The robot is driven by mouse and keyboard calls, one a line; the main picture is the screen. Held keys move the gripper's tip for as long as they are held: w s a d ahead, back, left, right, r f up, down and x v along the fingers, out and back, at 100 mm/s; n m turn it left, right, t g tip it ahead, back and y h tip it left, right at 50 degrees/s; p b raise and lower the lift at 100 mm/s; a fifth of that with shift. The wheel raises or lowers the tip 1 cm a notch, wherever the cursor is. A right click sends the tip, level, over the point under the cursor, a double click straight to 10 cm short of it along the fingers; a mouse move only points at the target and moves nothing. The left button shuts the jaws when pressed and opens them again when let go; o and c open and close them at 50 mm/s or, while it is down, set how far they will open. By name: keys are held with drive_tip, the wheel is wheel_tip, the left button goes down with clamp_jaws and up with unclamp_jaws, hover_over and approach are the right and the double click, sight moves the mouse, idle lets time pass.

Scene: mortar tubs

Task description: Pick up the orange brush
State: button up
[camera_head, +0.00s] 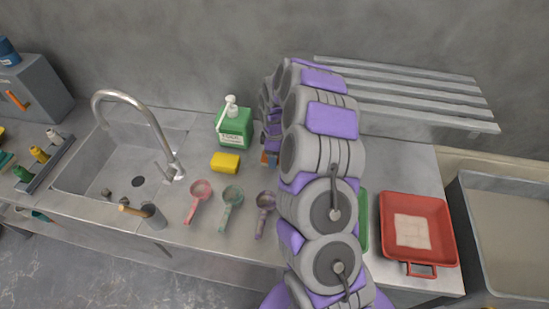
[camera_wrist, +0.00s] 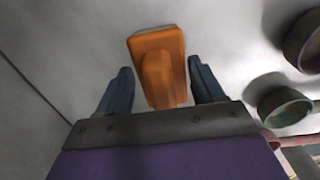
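The orange brush (camera_wrist: 157,60) lies on the grey counter in the wrist view, with a raised orange handle along its middle. My gripper (camera_wrist: 160,82) is open, with one dark blue finger on each side of the brush's near end. A gap shows between each finger and the brush, and nothing is held. In the head view my arm covers most of this spot.
Left of my arm are a green soap bottle (camera_head: 235,128), a yellow sponge (camera_head: 225,162), several scoops and the sink (camera_head: 100,185). A red tray (camera_head: 440,236) sits on the right. A slatted rack (camera_head: 410,90) hangs at the back wall.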

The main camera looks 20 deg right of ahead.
drive_tip(key=shift+a, duration=0.1)
drive_tip(key=c, duration=0.8)
drive_tip(key=shift+r, duration=0.15)
wheel_tip(320, 180, up, 10)
drive_tip(key=shift+f+p, duration=0.1)
drive_tip(key=shift+p, duration=0.9)
drive_tip(key=o, duration=0.5)
drive_tip(key=shift+a, duration=0.1)
drive_tip(key=c, duration=0.4)
